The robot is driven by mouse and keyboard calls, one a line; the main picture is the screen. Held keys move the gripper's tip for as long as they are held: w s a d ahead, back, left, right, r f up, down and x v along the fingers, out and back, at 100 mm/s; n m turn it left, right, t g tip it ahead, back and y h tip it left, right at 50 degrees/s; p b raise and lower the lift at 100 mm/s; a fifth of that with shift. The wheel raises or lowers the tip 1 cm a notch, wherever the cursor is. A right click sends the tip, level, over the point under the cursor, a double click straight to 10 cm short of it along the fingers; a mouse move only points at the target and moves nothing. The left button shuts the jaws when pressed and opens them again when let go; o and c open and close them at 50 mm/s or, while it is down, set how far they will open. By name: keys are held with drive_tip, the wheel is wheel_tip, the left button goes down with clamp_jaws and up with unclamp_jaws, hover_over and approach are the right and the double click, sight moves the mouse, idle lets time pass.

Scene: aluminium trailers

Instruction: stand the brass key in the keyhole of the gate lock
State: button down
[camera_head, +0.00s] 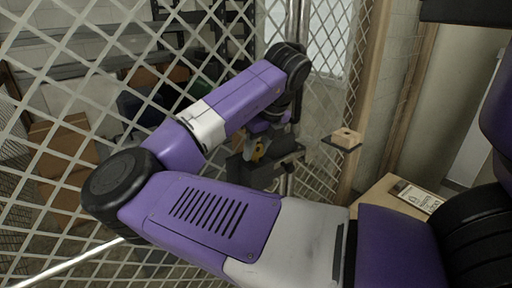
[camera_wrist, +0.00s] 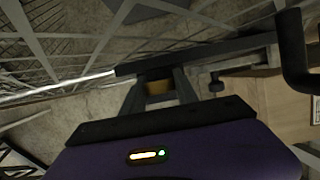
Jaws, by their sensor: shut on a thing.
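My gripper (camera_head: 256,148) is at the gate lock, partly hidden by my own arm. In the wrist view its fingers (camera_wrist: 160,92) are shut on the brass key, of which a small yellow-brown part (camera_wrist: 158,86) shows between them. The key also shows as a yellow spot (camera_head: 259,147) in the head view. The gate lock (camera_head: 268,172) is a dark grey box on the mesh gate, just below and beside the fingers. In the wrist view a dark grey bar of it (camera_wrist: 205,60) crosses just beyond the fingertips. The keyhole is hidden, and I cannot tell whether the key touches it.
White diamond mesh (camera_head: 60,150) fills the left. A small wooden block on a dark ledge (camera_head: 346,138) stands out from the wooden post to the right. A wooden table (camera_head: 374,200) carries a printed sign (camera_head: 416,196). A dark curved handle (camera_wrist: 293,55) is right of the fingers.

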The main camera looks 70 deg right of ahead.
idle(0.3)
drive_tip(key=c, duration=0.9)
unclamp_jaws()
drive_tip(key=shift+o, duration=0.2)
drive_tip(key=v, duration=0.7)
drive_tip(key=shift+s+a+r, duration=0.1)
drive_tip(key=shift+r, duration=0.25)
